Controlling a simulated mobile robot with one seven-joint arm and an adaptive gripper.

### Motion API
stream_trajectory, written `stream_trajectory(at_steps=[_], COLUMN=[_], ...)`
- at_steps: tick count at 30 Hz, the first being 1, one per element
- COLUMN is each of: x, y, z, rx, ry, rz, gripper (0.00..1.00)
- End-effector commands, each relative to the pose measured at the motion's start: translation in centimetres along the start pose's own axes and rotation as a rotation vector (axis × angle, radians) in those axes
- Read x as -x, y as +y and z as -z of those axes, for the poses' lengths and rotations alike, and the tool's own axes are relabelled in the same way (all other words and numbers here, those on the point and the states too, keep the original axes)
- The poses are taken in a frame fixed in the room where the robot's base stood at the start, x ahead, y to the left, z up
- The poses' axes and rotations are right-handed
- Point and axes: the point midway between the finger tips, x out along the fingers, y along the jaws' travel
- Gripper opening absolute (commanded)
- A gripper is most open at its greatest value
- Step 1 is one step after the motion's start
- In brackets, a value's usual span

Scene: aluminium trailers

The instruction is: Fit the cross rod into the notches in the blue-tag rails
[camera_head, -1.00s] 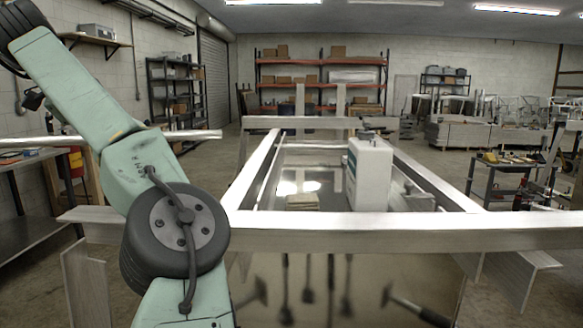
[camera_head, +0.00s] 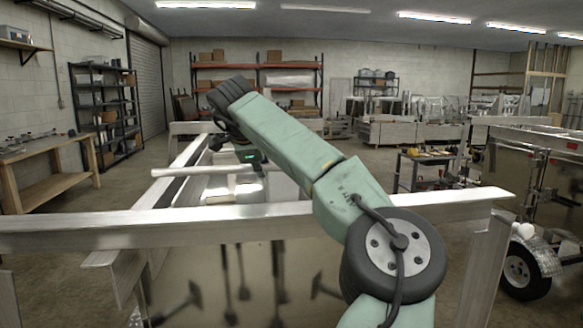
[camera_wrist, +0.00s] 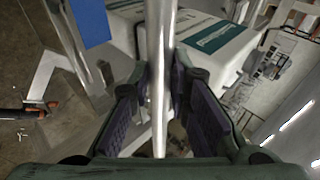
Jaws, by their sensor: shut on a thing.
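My gripper (camera_wrist: 162,88) is shut on the cross rod (camera_wrist: 161,40), a bright metal bar running lengthwise through the wrist view between the purple finger pads. In the head view the rod (camera_head: 190,171) extends left from my gripper (camera_head: 246,160), over the aluminium trailer frame; my arm hides its right part. A blue tag (camera_wrist: 93,22) shows on a metal rail at the wrist view's upper left, apart from the rod. I cannot make out the notches. The near cross beam (camera_head: 100,229) and left rail (camera_head: 185,165) of the frame show in the head view.
A white box with a teal label (camera_wrist: 222,38) stands close under the rod; my arm mostly hides it in the head view. A tool cart (camera_head: 430,160) and another trailer (camera_head: 545,205) stand at right. A wooden bench (camera_head: 45,165) is at left.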

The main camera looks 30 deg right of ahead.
Motion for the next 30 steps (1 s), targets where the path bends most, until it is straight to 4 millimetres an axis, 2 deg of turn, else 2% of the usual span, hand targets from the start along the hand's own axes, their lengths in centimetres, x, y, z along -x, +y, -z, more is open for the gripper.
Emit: stream_trajectory(at_steps=[6, 19, 30], x=[-0.3, -0.1, -2.3], y=[0.1, 0.1, 2.4], z=[0.6, 0.1, -0.4], rx=[0.001, 0.000, 0.000], ry=[-0.001, -0.003, -0.003], rz=[0.003, 0.003, 0.002], gripper=[0.00, 0.00, 0.00])
